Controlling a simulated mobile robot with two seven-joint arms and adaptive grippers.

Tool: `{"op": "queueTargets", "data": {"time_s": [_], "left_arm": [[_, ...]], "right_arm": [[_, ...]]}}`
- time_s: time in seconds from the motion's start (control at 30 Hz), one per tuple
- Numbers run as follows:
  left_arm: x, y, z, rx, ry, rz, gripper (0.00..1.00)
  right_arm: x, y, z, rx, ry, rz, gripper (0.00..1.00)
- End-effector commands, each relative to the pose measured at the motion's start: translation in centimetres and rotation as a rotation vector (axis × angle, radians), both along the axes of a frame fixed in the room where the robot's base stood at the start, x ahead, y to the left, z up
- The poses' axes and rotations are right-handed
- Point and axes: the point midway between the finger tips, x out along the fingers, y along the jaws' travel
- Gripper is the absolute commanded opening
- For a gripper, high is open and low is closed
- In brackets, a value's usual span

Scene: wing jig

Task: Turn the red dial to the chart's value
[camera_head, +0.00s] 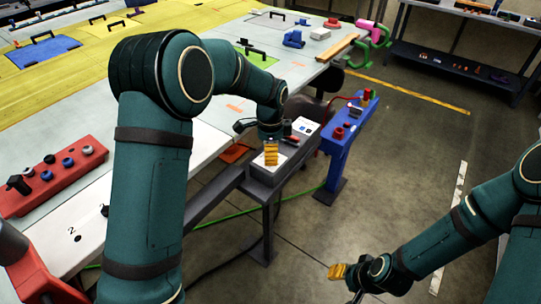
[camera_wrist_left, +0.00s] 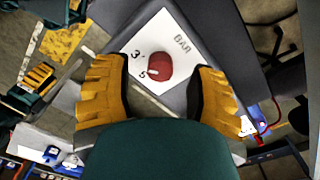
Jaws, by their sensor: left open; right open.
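The red dial (camera_wrist_left: 160,70) sits on a white plate (camera_wrist_left: 160,40) marked "BAR", with the numbers 3 and 5 beside it in the left wrist view. My left gripper (camera_wrist_left: 158,85) is open, its two yellow fingers on either side of the dial; contact cannot be told. In the head view my left gripper (camera_head: 270,156) is over the grey box (camera_head: 266,190) at the table edge, where the dial is hidden or too small to make out. My right gripper (camera_head: 340,271) is open and empty, low over the floor. No chart value is readable.
A white card (camera_head: 304,127) with small unreadable marks is beside the left gripper. A blue stand (camera_head: 337,150) with red parts is to its right. A red panel with knobs (camera_head: 60,170) lies on the table at left. Open floor (camera_head: 400,170) is at right.

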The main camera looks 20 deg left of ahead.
Motion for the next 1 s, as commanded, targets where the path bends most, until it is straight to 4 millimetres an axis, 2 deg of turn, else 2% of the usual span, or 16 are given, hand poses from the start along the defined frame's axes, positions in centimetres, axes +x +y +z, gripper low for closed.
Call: {"op": "queueTargets", "data": {"time_s": [0.17,0.47,0.5,0.63,0.67,1.0], "left_arm": [[-0.04,0.01,-1.29,0.001,0.001,0.000,0.57],[-0.03,-0.01,-1.44,0.000,0.000,0.000,0.57],[-0.03,-0.01,-1.44,0.000,0.000,0.000,0.52],[-0.03,-0.02,-1.43,0.000,0.000,0.000,0.07],[-0.03,-0.02,-1.43,0.000,0.000,0.000,0.00],[-0.02,-0.02,-1.40,-0.001,0.000,0.020,0.00]], "right_arm": [[0.02,0.00,-0.13,0.000,0.000,0.000,0.47],[0.02,0.01,-0.13,0.000,0.000,0.000,0.47],[0.02,0.01,-0.13,0.000,0.000,0.000,0.47],[0.02,0.01,-0.13,0.000,0.000,0.000,0.47],[0.02,0.01,-0.13,0.000,0.000,0.000,0.47],[0.01,0.02,-0.08,0.000,0.000,0.000,0.47]]}}
